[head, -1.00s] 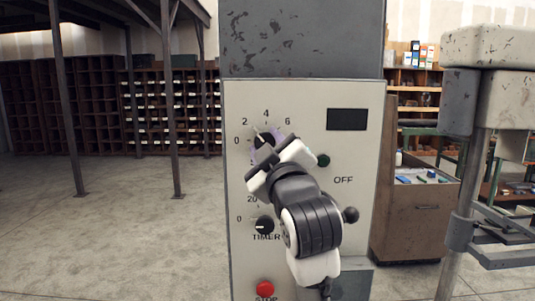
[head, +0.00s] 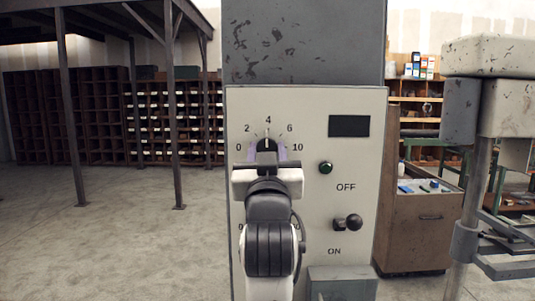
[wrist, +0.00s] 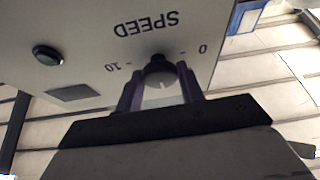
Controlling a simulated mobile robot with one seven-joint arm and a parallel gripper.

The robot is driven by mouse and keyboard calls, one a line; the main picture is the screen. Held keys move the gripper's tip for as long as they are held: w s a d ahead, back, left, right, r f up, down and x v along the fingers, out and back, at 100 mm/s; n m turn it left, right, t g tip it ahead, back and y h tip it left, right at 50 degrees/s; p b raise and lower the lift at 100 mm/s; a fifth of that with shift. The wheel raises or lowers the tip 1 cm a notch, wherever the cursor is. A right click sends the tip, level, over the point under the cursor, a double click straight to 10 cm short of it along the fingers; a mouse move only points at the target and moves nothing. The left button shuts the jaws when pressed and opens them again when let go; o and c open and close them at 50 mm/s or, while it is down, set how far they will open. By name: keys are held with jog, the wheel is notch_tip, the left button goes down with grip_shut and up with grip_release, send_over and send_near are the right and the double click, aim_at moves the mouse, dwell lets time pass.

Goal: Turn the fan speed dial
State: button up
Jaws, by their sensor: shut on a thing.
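The fan speed dial (head: 267,146) is a dark round knob on the pale control panel (head: 355,210), inside a printed scale from 0 to 10. Its pointer stands near 4 in the head view. My gripper (head: 267,153) is in front of the dial and shut on it, with one finger on each side. The wrist view shows the dial (wrist: 160,75) between the two purplish fingers, beside the upside-down word SPEED. My wrist and arm hide the lower left of the panel.
A green button (head: 326,168), a dark display (head: 348,126) and an OFF/ON lever with a round knob (head: 353,222) sit right of the dial. A grey box (head: 342,283) juts out at the panel's lower right. A grey machine on a post (head: 487,120) stands at the right.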

dwell(0.3)
jog(key=o, duration=1)
jog(key=b+v, duration=0.8)
jog(key=v, duration=0.5)
jog(key=shift+s+a+f, duration=0.1)
jog(key=shift+s+f, duration=0.1)
jog(key=shift+s, duration=0.15)
jog(key=shift+a, duration=0.1)
